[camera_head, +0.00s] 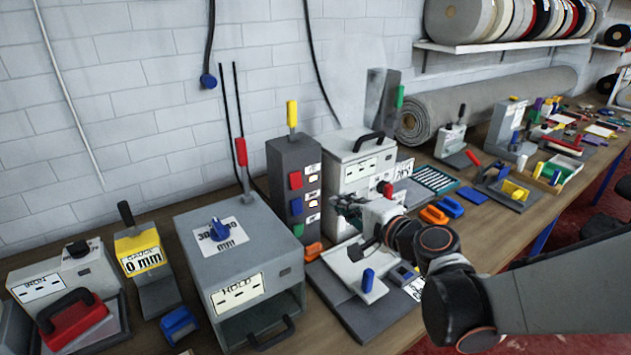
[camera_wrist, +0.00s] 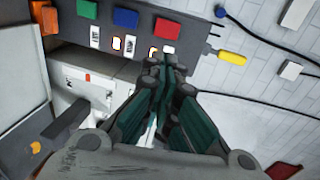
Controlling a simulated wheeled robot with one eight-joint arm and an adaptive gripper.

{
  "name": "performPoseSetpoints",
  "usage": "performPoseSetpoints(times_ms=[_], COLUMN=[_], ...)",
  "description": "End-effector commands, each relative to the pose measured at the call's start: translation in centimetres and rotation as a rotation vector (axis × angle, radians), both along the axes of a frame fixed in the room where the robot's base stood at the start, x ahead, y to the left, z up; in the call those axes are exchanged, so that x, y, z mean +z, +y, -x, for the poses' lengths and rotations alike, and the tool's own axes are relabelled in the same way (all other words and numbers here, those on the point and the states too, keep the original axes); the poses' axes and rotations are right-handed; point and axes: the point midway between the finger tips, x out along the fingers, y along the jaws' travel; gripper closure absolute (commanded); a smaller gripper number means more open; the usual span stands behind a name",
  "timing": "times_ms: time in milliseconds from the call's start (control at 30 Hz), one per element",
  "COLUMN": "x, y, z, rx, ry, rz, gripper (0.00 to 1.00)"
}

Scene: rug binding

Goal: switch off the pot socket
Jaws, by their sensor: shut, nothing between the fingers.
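A dark grey socket tower (camera_head: 280,165) stands upright near the wall in the head view, with a yellow-handled lever on top. Its front has a red switch (camera_head: 295,180), a blue switch (camera_head: 296,206) and a green switch (camera_head: 298,230), with small labels beside them. I cannot read which is the pot's. In the wrist view the tower lies sideways, with the green (camera_wrist: 87,8), blue (camera_wrist: 125,18) and red (camera_wrist: 167,28) switches along the top. My gripper (camera_wrist: 165,70) is shut and empty, its tips below the red switch in the picture. Contact is not visible.
A white machine (camera_head: 350,160) stands right of the tower, partly behind my gripper. A grey box marked HOLD (camera_head: 240,255) stands to the left. A grey-based press with a blue knob (camera_head: 367,280) is below my arm. Orange pieces (camera_head: 433,214) lie on the bench. Cables hang along the wall.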

Motion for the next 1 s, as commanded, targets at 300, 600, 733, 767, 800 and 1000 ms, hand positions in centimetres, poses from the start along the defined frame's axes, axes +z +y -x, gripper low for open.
performPoseSetpoints(times_ms=[300, 600, 733, 767, 800, 1000], x=[-0.9, -2.0, -2.4, -2.5, -2.6, -2.7], y=[2.3, 5.7, 6.8, 7.1, 7.3, 8.0], z=[-3.0, -7.7, -9.3, -9.6, -10.0, -11.0], rx=[0.003, 0.002, 0.002, 0.002, 0.001, 0.0], ry=[0.001, -0.001, 0.0, 0.0, -0.001, 0.0], rz=[0.001, 0.001, 0.0, 0.0, 0.001, 0.001], gripper=[1.0, 1.0, 1.0, 1.0, 1.0, 1.0])
